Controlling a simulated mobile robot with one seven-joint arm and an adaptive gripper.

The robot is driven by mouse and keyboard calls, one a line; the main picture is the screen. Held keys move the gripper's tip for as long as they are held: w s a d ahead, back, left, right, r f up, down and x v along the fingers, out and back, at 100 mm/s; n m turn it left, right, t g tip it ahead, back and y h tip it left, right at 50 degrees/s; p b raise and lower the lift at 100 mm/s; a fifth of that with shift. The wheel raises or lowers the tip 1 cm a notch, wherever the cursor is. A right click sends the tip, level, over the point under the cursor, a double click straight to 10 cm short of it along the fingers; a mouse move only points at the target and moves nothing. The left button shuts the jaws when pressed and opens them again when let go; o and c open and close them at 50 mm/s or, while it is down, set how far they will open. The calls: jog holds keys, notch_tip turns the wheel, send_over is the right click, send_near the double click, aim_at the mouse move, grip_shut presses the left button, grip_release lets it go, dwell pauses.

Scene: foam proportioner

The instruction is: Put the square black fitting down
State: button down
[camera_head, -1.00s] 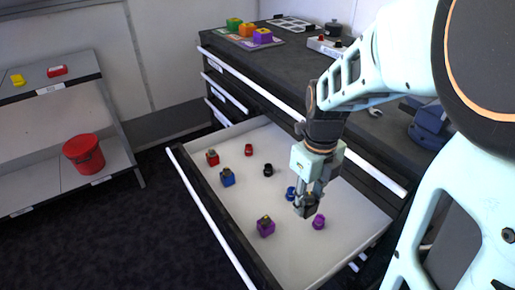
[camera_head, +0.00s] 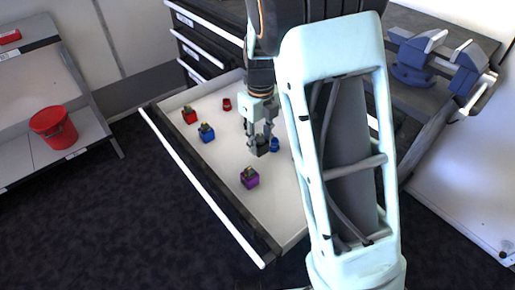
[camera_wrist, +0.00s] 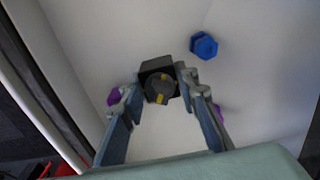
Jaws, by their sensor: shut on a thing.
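The square black fitting (camera_wrist: 158,82) is a dark block with a round top that has yellow marks, in the wrist view. My gripper (camera_head: 262,146) is shut on it; the fingers stand on both sides of it in the wrist view (camera_wrist: 160,92). The fitting also shows, small and dark, between the fingertips in the head view (camera_head: 262,151). It is over the open white drawer (camera_head: 222,160). I cannot tell whether it touches the drawer floor. My forearm hides the drawer's right part in the head view.
In the drawer are a blue hexagonal fitting (camera_wrist: 204,45) close by, a purple square fitting (camera_head: 249,177), a blue square one (camera_head: 206,133), a red square one (camera_head: 189,114) and a small red piece (camera_head: 227,104). Bare floor lies between them. A vise (camera_head: 435,62) sits at the upper right.

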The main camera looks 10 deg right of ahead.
jog(key=shift+w+a+f, duration=0.15)
jog(key=shift+w+f, duration=0.2)
jog(key=shift+f, duration=0.1)
jog(key=shift+w+a+f+b, duration=0.1)
jog(key=shift+w+f+b, duration=0.1)
jog(key=shift+f+b, duration=1.1)
jog(key=shift+f+p, duration=0.35)
jog(key=shift+f, duration=0.15)
jog(key=c, duration=1.8)
grip_release()
jog(key=shift+o, duration=0.2)
notch_tip(320, 180, up, 12)
jog(key=p, duration=0.4)
jog(key=shift+r, duration=0.15)
jog(key=shift+s, duration=0.15)
